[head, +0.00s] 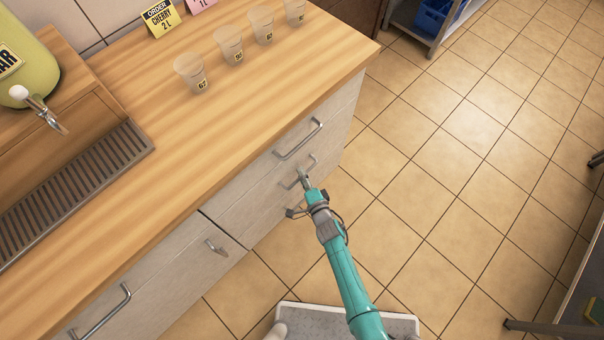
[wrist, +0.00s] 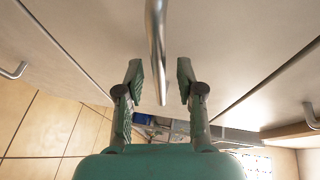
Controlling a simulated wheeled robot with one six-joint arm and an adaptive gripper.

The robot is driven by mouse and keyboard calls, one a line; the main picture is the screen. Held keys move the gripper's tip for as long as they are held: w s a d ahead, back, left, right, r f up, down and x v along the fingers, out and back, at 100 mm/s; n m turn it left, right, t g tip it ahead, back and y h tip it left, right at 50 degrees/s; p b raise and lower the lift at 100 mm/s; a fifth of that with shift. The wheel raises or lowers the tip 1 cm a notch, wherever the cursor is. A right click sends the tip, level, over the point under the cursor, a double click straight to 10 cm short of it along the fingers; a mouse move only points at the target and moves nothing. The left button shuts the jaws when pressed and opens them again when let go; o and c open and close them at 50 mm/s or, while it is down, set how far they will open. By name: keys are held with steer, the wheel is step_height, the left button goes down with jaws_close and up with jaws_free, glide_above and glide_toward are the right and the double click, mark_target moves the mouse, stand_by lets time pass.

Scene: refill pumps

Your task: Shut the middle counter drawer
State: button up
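The middle counter drawer (head: 262,190) is a pale wood-grain front under the worktop, with a metal bar handle (head: 313,160). In the wrist view this handle (wrist: 156,45) runs down the middle of the picture, between the two fingers. My gripper (head: 302,176) is at the handle, its fingers pointing toward the drawer front. In the wrist view my gripper (wrist: 159,82) is open, with a gap on each side of the bar. I cannot tell whether a finger touches the handle. How far the drawer stands out is hard to tell from these views.
The drawer above has its own handle (head: 299,139). More handled fronts (head: 216,247) lie to the left. Several plastic cups (head: 229,46), label cards (head: 160,18) and a dispenser (head: 30,65) with a drip grille (head: 75,190) stand on the wooden worktop (head: 225,115). Tiled floor (head: 455,130) to the right is clear.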

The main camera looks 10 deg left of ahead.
steer(key=v, duration=1.1)
steer(key=shift+r, duration=0.1)
steer(key=s+d+r+n+h, duration=0.2)
steer(key=s+d+r, duration=0.2)
steer(key=s+d, duration=0.4)
steer(key=s+d+r+n+h, duration=0.3)
steer(key=s+d+r+n, duration=0.1)
steer(key=s+r, duration=0.7)
steer(key=s+d+r+n+h, duration=0.2)
steer(key=s+d+r+n, duration=0.3)
steer(key=s+r, duration=0.5)
step_height(320, 180, up, 6)
steer(key=shift+s+d+f+t+h, duration=0.15)
steer(key=shift+s+d+t+h, duration=0.2)
steer(key=shift+d+t+h, duration=0.05)
